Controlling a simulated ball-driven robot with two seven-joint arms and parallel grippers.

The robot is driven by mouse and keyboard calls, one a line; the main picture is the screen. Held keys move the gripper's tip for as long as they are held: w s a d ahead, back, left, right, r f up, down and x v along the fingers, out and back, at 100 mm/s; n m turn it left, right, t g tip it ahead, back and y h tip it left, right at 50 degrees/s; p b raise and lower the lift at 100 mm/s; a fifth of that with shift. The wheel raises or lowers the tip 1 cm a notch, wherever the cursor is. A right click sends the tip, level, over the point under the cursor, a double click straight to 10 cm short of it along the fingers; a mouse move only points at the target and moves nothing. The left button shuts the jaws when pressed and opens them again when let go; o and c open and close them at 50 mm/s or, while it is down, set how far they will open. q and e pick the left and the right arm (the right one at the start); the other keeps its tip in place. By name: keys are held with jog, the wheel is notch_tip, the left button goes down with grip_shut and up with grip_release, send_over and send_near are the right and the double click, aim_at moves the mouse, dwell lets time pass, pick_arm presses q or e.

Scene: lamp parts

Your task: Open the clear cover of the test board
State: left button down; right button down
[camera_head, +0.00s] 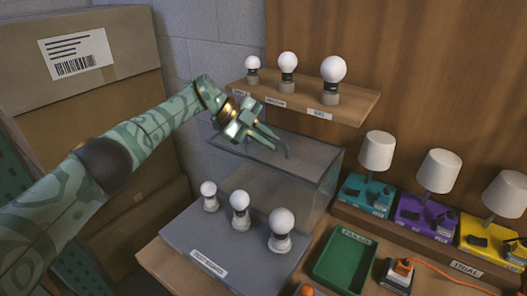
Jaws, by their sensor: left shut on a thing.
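The grey test board (188,244) lies on the table at lower middle, with a "TEST BOARD" label on its front edge. Several white bulbs (240,201) stand in sockets on it. The clear cover (325,182) is a see-through, dark-edged box tilted up at the back of the board; the bulbs stand clear in front of it. My left gripper (272,141) comes in from the left and is shut at the cover's upper edge, on what looks like its handle (286,151). The fingers partly hide the grip. My right gripper is not in view.
A wooden shelf (357,103) with bulbs (333,69) sits just behind the cover. Lamps on teal, purple and yellow bases (422,218) stand at right. A green tray (323,262) and an orange-cabled item (402,268) lie front right. Cardboard boxes (120,110) stack at left.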

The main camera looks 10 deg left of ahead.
pick_arm(q)
jog(key=shift+w+f, duration=0.15)
jog(key=shift+w, duration=0.05)
dwell(0.3)
jog(key=c, duration=1.5)
grip_release()
jog(key=v, duration=1.6)
jog(key=shift+a+b, duration=0.1)
jog(key=shift+b, duration=0.3)
